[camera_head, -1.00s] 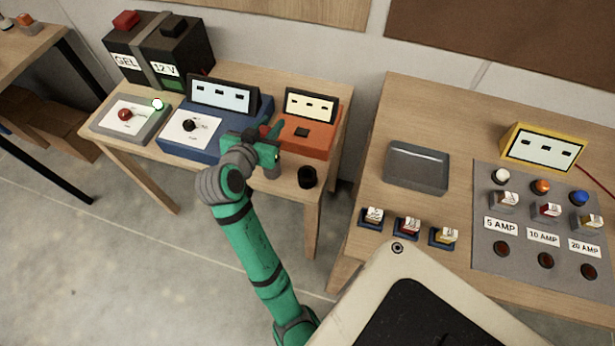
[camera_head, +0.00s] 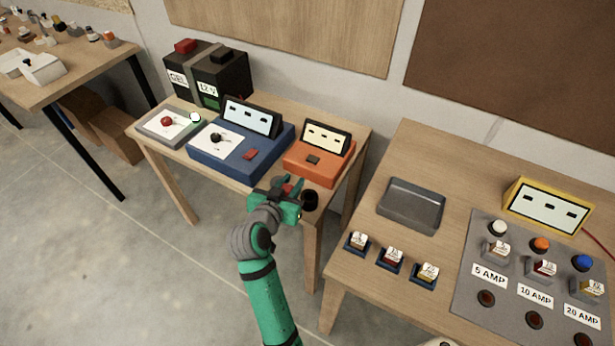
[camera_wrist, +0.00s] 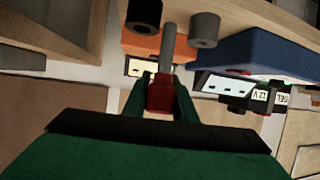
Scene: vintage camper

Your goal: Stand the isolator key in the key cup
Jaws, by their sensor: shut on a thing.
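The isolator key has a red handle (camera_wrist: 160,96) and a grey shaft (camera_wrist: 167,48). My gripper (camera_head: 291,190) is shut on the red handle; in the wrist view the fingers (camera_wrist: 161,92) flank it. The shaft points away from the gripper. A black hollow cup (camera_head: 310,200) stands at the front right corner of the small table, just right of my gripper in the head view. The wrist view shows this dark cup (camera_wrist: 144,12) and a grey cylinder with a hole (camera_wrist: 204,29), on either side of the shaft. I cannot tell which is the key cup. The shaft appears outside both.
Behind my gripper are an orange box (camera_head: 306,168) with a display and a blue box (camera_head: 220,162) with a panel. A battery (camera_head: 215,73) stands at the back left. The table (camera_head: 400,150) on the right holds a grey tray (camera_head: 412,203) and fuse blocks.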

